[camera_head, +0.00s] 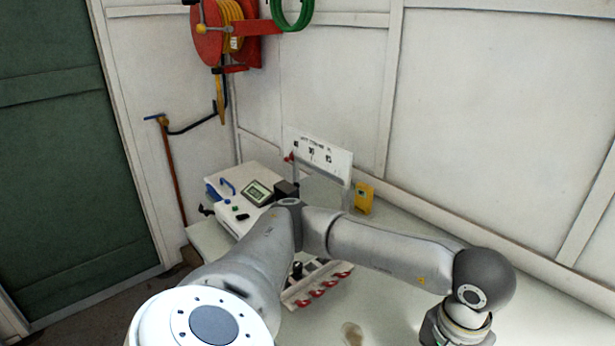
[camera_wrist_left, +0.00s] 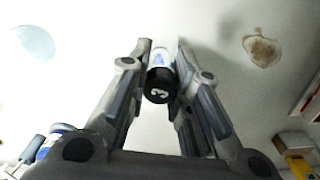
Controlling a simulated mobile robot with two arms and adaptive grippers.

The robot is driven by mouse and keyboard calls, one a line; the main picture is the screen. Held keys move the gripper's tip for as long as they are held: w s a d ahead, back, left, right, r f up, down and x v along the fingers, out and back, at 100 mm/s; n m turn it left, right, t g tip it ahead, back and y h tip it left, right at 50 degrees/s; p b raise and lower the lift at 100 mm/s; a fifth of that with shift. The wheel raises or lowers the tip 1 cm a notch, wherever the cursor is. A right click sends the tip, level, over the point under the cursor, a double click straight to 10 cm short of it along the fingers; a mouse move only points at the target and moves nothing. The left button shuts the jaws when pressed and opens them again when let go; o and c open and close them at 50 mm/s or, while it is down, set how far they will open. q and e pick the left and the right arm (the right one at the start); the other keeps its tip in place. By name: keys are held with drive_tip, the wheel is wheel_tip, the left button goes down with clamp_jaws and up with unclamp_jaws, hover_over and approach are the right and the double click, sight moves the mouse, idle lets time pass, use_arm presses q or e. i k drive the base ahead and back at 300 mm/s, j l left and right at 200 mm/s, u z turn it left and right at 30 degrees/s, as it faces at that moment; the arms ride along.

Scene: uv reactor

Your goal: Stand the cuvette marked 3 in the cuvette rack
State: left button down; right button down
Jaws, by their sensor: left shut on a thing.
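My left gripper (camera_wrist_left: 163,52) is shut on a cuvette (camera_wrist_left: 158,84) in the left wrist view. The cuvette has a black cap with a white mark that looks like a 3, and a white and blue label. It sits between the two fingers with its cap toward the camera. In the head view my left arm reaches across to the lower right, and its gripper is below the picture. A white rack-like holder with red parts (camera_head: 318,286) stands on the table, partly hidden behind my arm; I cannot tell its slots. My right gripper is not in view.
Another labelled container (camera_wrist_left: 58,132) shows at the left wrist view's lower left. A brown stain (camera_wrist_left: 262,50) marks the pale table. A white device with a screen (camera_head: 257,192), an upright sign panel (camera_head: 318,157) and a yellow box (camera_head: 364,197) stand toward the back.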

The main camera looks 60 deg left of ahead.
sight(310, 275)
drive_tip(key=j+u, duration=0.15)
drive_tip(key=u, duration=0.2)
drive_tip(key=i+j+u, duration=0.1)
drive_tip(key=u, duration=0.25)
drive_tip(key=i+u, duration=0.15)
drive_tip(key=u, duration=0.2)
